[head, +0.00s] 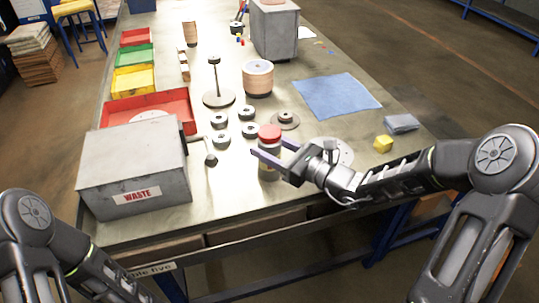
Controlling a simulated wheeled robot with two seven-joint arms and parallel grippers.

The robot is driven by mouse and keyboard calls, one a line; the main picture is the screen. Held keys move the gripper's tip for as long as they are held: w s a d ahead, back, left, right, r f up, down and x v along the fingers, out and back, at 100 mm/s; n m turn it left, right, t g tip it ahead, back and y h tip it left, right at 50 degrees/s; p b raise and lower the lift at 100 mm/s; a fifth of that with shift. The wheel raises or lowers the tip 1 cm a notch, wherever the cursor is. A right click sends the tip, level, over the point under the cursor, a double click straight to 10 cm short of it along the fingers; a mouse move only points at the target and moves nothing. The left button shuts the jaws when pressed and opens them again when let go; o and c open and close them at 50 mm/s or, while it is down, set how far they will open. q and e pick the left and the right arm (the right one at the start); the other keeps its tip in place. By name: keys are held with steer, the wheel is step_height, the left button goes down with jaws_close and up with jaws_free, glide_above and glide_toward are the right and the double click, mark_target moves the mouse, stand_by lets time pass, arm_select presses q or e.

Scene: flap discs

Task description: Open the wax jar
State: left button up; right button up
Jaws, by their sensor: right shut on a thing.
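My right gripper (276,152) reaches in from the right and is shut on the jar below the lid, one finger at the front and one behind. The fingers hide part of the jar's body. Only links of my left arm show at the lower left; its gripper is out of view.
A grey WASTE box (135,165) stands at the front left. Several dark discs (249,130) lie left of the jar. A blue cloth (335,95), a yellow block (383,143) and a grey cloth (401,123) lie at the right. Coloured bins (134,79) line the left edge.

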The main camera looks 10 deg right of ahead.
mark_target(269, 131)
jaws_close()
steer(key=shift+r, duration=0.15)
stand_by(0.4)
step_height(269, 131, up, 10)
steer(key=shift+f, duration=0.1)
stand_by(0.7)
steer(key=shift+o, duration=0.9)
jaws_free()
jaws_close()
